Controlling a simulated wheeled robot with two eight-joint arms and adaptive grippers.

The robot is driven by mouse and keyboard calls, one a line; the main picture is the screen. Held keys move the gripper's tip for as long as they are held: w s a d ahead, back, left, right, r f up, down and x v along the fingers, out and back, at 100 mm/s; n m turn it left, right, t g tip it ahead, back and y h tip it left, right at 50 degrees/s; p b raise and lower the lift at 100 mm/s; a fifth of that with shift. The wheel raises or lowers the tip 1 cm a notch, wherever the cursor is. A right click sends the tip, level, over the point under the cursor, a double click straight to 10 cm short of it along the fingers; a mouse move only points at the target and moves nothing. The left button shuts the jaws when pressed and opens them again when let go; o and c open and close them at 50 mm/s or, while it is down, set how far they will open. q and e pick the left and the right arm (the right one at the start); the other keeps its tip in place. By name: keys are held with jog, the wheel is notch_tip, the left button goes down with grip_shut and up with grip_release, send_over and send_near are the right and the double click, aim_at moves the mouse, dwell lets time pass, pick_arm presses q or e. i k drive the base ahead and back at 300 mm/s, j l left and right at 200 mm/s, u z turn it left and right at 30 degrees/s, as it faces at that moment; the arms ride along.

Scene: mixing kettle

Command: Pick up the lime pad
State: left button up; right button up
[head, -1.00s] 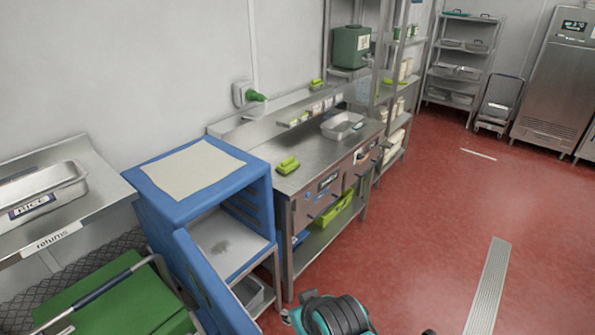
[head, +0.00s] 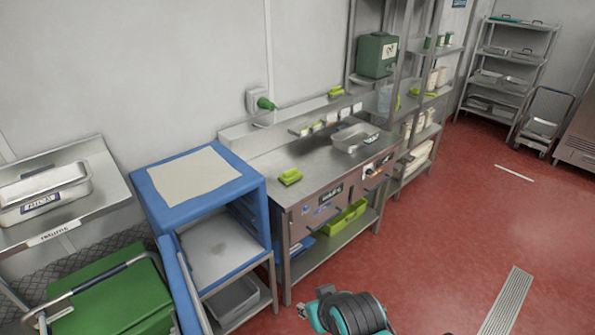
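A small lime pad-like block (head: 290,177) lies on the steel counter (head: 301,158), near its front left corner. Another lime item (head: 336,91) sits on the ledge behind the counter, and a third (head: 414,91) is on the shelf to the right. They are too small to tell apart in detail.
A blue open cabinet (head: 246,187) stands left of the counter, close to the lime block. A steel pan (head: 350,144) sits further back on the counter.

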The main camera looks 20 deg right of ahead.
aim_at(289, 177)
jog(key=i+l+u, duration=0.1)
jog(key=l, duration=0.45)
jog(key=i+l, duration=0.15)
jog(key=l, duration=0.4)
jog(key=i+l+u, duration=0.15)
jog(key=l, duration=0.4)
jog(key=i+l+u, duration=0.25)
jog(key=i+l, duration=0.45)
jog(key=l, duration=0.15)
jog(key=i+l+u, duration=0.1)
jog(key=i, duration=0.2)
jog(key=i+l, duration=0.1)
jog(key=i, duration=0.25)
jog(key=u, duration=0.05)
